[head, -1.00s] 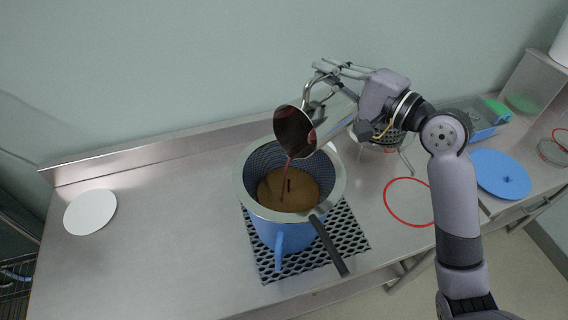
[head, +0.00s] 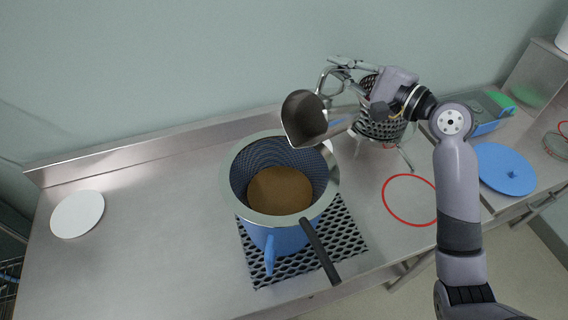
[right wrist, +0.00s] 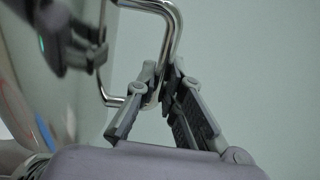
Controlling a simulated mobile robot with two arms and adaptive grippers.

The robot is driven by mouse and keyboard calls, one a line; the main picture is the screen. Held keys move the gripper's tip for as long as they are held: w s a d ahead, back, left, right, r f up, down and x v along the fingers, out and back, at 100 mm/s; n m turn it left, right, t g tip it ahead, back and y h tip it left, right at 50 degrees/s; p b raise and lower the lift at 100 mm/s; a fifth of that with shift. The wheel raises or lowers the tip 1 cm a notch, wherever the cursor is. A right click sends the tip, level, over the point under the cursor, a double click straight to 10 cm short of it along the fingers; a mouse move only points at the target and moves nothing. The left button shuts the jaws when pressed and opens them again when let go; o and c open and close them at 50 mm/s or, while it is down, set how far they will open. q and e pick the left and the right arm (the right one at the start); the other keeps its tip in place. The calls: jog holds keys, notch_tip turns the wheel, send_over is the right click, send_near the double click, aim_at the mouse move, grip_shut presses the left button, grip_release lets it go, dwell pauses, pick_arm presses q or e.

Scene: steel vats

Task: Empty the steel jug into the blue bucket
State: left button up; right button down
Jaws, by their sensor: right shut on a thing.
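The steel jug (head: 304,119) is tilted, with its mouth facing down and left over the strainer. Its visible inside looks bare and grey, and no stream shows. My right gripper (head: 340,72) is shut on the jug's handle (head: 322,88). In the right wrist view, its fingers (right wrist: 160,85) close around the bent steel handle (right wrist: 171,40). The blue bucket (head: 285,239) stands below, with a steel mesh strainer (head: 240,198) set in its top. Brown contents (head: 281,189) show inside the strainer. My left gripper is not in view.
The bucket stands on a perforated mat (head: 345,240). A perforated basket on legs (head: 383,125) is behind my right gripper. A red ring (head: 411,200) and a blue lid (head: 504,170) lie right. A white disc (head: 77,214) lies left. The bench between disc and bucket is clear.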

jog(key=shift+s+a+r, duration=0.2)
jog(key=shift+a+r, duration=0.1)
jog(key=shift+r, duration=0.1)
jog(key=shift+a+f, duration=0.1)
jog(key=shift+a, duration=0.15)
jog(key=w+m+p, duration=0.1)
jog(key=w+d+f+m+p, duration=0.1)
jog(key=p, duration=0.1)
jog(key=shift+d, duration=0.3)
jog(key=m+p, duration=0.2)
jog(key=p, duration=0.1)
jog(key=shift+w+d+r, duration=0.2)
jog(key=shift+d+r, duration=0.15)
jog(key=shift+d, duration=0.05)
pick_arm(q)
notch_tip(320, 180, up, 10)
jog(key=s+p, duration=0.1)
jog(key=p, duration=0.2)
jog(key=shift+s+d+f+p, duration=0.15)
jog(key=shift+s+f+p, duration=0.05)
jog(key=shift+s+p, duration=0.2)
pick_arm(e)
jog(key=w+d+f+m, duration=0.4)
jog(key=f+m, duration=0.3)
jog(key=m, duration=0.2)
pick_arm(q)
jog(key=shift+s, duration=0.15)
